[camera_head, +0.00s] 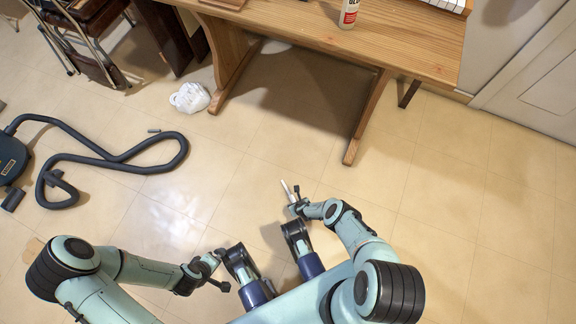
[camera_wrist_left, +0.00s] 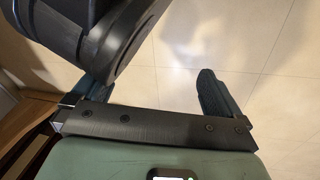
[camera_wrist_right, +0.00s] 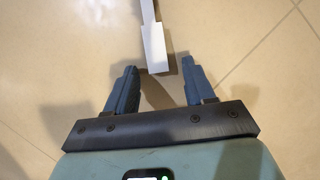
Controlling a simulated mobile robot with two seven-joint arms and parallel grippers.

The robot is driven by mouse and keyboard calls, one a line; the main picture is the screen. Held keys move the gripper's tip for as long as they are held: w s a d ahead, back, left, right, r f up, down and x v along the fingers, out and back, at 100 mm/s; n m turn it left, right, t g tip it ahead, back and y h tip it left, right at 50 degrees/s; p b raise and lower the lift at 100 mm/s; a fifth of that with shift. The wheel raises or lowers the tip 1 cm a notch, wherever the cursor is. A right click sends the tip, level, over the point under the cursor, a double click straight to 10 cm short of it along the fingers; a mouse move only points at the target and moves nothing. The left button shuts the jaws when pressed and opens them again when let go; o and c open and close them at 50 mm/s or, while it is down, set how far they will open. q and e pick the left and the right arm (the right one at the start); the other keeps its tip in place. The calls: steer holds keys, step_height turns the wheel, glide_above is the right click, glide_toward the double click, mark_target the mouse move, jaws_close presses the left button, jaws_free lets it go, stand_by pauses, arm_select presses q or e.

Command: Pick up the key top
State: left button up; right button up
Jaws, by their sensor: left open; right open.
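The key top (camera_wrist_right: 155,45) is a thin white piece with a broad near end and a narrow stem. In the right wrist view it lies just beyond and between the fingertips of my right gripper (camera_wrist_right: 160,68), over the tiled floor, and nothing grips it. In the head view the small white key top (camera_head: 286,188) shows just past my right gripper (camera_head: 292,202). Whether it touches the floor or a finger is unclear. My left gripper (camera_wrist_left: 155,88) is open and appears empty, low near my body; it also shows in the head view (camera_head: 217,268).
A wooden desk (camera_head: 400,45) with a glue bottle (camera_head: 349,12) and the edge of a keyboard (camera_head: 450,4) stands ahead. A white crumpled thing (camera_head: 190,97) lies by its leg (camera_head: 232,80). A vacuum hose (camera_head: 110,160) is at left. Floor at right is clear.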

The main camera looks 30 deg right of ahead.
jaws_close()
